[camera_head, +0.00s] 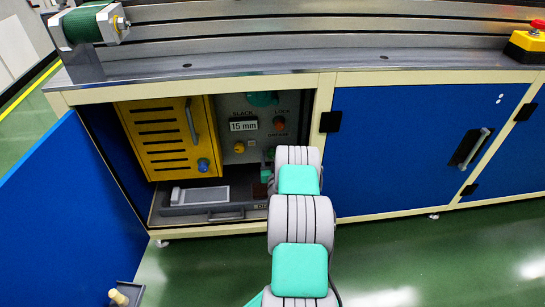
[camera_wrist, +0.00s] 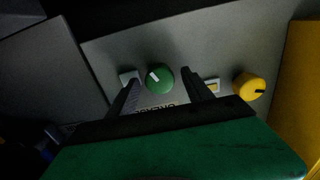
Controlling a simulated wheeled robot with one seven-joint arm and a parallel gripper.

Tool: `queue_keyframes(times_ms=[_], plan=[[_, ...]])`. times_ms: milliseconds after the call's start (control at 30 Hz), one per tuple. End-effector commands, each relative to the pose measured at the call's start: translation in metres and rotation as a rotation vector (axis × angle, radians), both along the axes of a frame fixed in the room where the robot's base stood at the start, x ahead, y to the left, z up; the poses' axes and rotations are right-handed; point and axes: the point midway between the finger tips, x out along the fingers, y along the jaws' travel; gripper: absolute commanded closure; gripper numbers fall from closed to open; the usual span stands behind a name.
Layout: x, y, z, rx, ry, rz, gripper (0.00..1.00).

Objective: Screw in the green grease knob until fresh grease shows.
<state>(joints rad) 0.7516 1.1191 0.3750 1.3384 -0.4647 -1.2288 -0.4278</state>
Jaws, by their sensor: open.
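The green grease knob (camera_wrist: 159,79), round with a white pointer mark, sits on a grey panel (camera_wrist: 225,45) in the wrist view. My gripper (camera_wrist: 160,77) is open, with one dark finger on each side of the knob; I cannot tell whether either touches it. A small pale window (camera_wrist: 211,86) with a yellowish patch lies just right of the knob. A light square piece (camera_wrist: 129,77) lies to its left. A label below the knob is partly hidden by my gripper. In the head view my arm reaches into the open cabinet and largely hides this spot.
A yellow knob (camera_wrist: 249,87) stands right of the window. An open blue door (camera_head: 60,210) stands left.

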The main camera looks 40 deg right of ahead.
Motion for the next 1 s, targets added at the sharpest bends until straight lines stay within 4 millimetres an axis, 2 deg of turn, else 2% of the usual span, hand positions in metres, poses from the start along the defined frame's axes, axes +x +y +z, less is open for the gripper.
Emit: queue_keyframes(times_ms=[167,900,1000], plan=[[0.0000,0.0001,-0.0003,0.001,0.001,0.000,0.41],[-0.0001,0.0002,-0.0001,0.000,0.001,0.000,1.00],[-0.0001,0.0002,-0.0002,0.001,0.001,0.000,1.00]])
